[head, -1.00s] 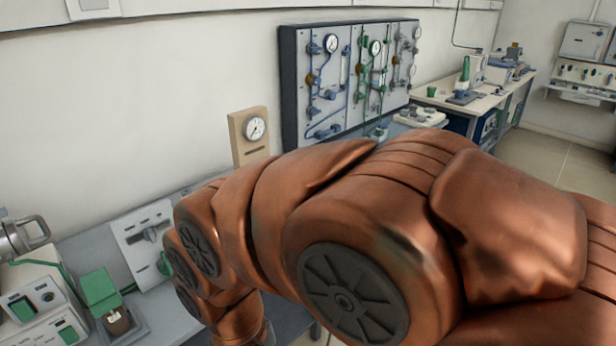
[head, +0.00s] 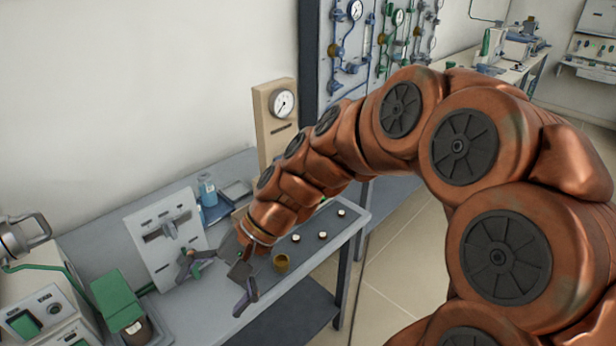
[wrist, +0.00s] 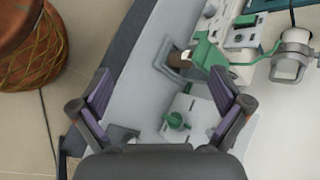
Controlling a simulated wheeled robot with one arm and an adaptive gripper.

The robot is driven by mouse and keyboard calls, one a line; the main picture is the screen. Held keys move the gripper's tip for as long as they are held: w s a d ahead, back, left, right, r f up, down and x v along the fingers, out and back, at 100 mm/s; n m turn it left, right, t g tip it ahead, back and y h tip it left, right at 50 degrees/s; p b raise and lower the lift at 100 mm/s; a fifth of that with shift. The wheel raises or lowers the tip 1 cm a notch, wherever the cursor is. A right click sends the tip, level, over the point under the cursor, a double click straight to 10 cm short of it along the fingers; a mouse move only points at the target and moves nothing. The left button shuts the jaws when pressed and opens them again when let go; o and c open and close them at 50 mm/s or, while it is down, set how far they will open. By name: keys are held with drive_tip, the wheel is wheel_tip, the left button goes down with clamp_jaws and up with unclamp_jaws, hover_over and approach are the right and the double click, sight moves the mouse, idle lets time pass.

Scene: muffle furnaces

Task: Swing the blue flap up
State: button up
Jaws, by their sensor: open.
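My gripper (head: 219,280) is open and empty above the grey bench (head: 190,318), right of and a little below the upright panel. In the wrist view its two purple-padded fingers (wrist: 160,76) are spread wide with nothing between them. I cannot make out a clearly blue flap. A green flap (head: 118,298) sits tilted on a small brown-fronted block at the left of the bench. It also shows in the wrist view (wrist: 208,54), beyond the fingers, apart from them. The white panel (head: 150,268) with a grey handle stands left of my gripper; its green knob (wrist: 178,121) shows in the wrist view.
A blue bottle (head: 207,190) and tray stand behind. A beige gauge stand (head: 275,125) is at the wall. White instruments (head: 42,312) fill the left.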

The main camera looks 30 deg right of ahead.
drive_tip(key=w+d+m+t+y+b, duration=0.2)
drive_tip(key=w+d+m+t, duration=0.3)
drive_tip(key=w, duration=0.4)
drive_tip(key=w+d+m+t+y+b, duration=0.2)
drive_tip(key=w+d+m+t, duration=0.2)
drive_tip(key=w+d+m, duration=0.45)
drive_tip(key=w+d+f+m+t+h+b, duration=0.1)
drive_tip(key=w+d+f+m+t+h, duration=0.25)
drive_tip(key=d, duration=0.55)
drive_tip(key=w+d+f+m+t+h+b, duration=0.1)
drive_tip(key=w+d+f+m+t+h, duration=0.3)
drive_tip(key=d, duration=0.6)
drive_tip(key=d+f+m+t+h+b, duration=0.1)
drive_tip(key=d+m+h, duration=0.1)
drive_tip(key=d+m, duration=0.5)
drive_tip(key=shift+n+y, duration=0.25)
drive_tip(key=shift+n, duration=0.55)
drive_tip(key=shift+w+d+f, duration=0.1)
drive_tip(key=shift+w, duration=1.75)
drive_tip(key=shift+w+d+f, duration=0.1)
drive_tip(key=shift+w, duration=1.75)
drive_tip(key=shift+r, duration=0.1)
drive_tip(key=c, duration=1.3)
